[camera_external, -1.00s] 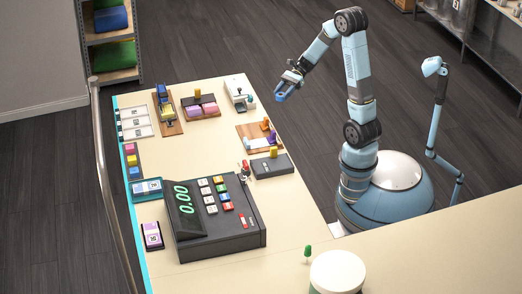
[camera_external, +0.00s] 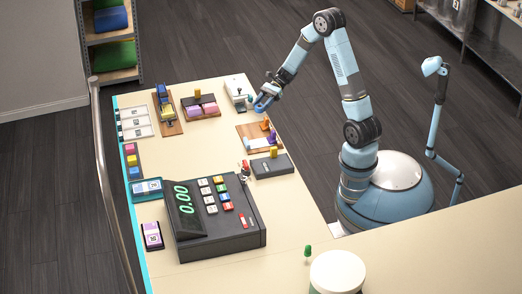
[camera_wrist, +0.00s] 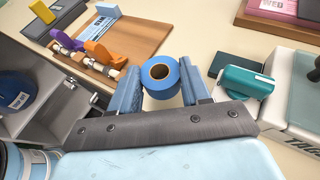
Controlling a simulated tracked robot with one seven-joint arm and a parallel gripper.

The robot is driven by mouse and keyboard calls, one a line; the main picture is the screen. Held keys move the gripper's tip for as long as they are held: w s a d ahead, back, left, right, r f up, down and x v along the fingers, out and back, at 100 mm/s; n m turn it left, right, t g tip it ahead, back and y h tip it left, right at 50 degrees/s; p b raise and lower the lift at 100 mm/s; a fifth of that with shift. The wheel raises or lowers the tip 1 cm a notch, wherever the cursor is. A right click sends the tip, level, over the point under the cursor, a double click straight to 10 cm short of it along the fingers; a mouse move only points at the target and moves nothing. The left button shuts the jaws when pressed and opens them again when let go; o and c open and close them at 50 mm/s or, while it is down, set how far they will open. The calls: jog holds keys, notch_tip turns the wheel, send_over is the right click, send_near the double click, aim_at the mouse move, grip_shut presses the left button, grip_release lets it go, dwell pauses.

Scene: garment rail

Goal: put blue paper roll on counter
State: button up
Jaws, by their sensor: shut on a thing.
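The blue paper roll (camera_wrist: 160,74) is a small blue ring with a brown core. It sits between the two fingers of my gripper (camera_wrist: 162,95) in the wrist view, and the fingers are shut on it. In the external view my gripper (camera_external: 262,103) is at the far right edge of the cream counter (camera_external: 225,140), close to the wooden board and the white machine. Whether the roll touches the counter cannot be told.
A wooden board (camera_wrist: 130,38) with purple and orange clips lies to the left of the roll. A teal device (camera_wrist: 246,82) and a white machine (camera_external: 238,89) are close on the right. The cash register (camera_external: 212,215) stands nearer the camera. Bare counter shows just beyond the roll.

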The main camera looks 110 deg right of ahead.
jog(key=shift+f, duration=1.35)
jog(key=o, duration=0.7)
jog(key=shift+f, duration=0.1)
jog(key=shift+o, duration=0.2)
